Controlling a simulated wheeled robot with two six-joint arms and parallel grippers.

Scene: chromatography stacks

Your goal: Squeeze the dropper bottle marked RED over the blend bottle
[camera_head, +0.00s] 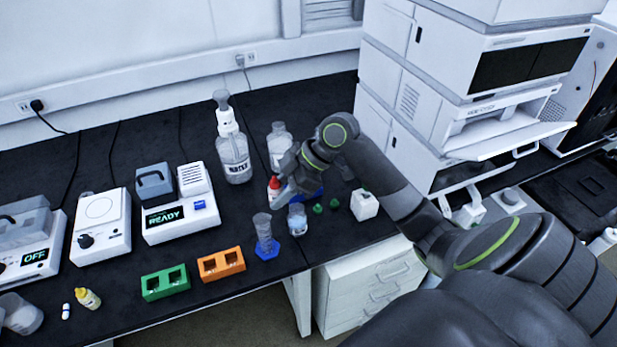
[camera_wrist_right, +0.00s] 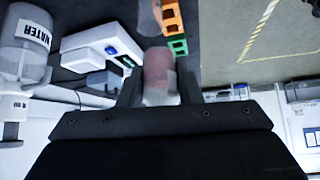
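The dropper bottle (camera_head: 274,187) shows a red top and a pale body at the tip of my right gripper (camera_head: 283,190) in the head view. In the right wrist view a blurred, reddish and pale bottle (camera_wrist_right: 158,70) fills the space between the two fingers of my right gripper (camera_wrist_right: 159,90), which look closed on its sides. Its mark cannot be read. A small clear bottle (camera_head: 297,219), which looks like the blend bottle, stands on the bench just below and right of my gripper. My left gripper is not in view.
A blue-based cylinder (camera_head: 266,240) stands left of the clear bottle. A WATER pump bottle (camera_head: 234,150) and a clear bottle (camera_head: 279,145) stand behind. Orange (camera_head: 221,265) and green (camera_head: 165,283) racks lie front left. Green caps (camera_head: 318,208) and a white block (camera_head: 364,205) are right.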

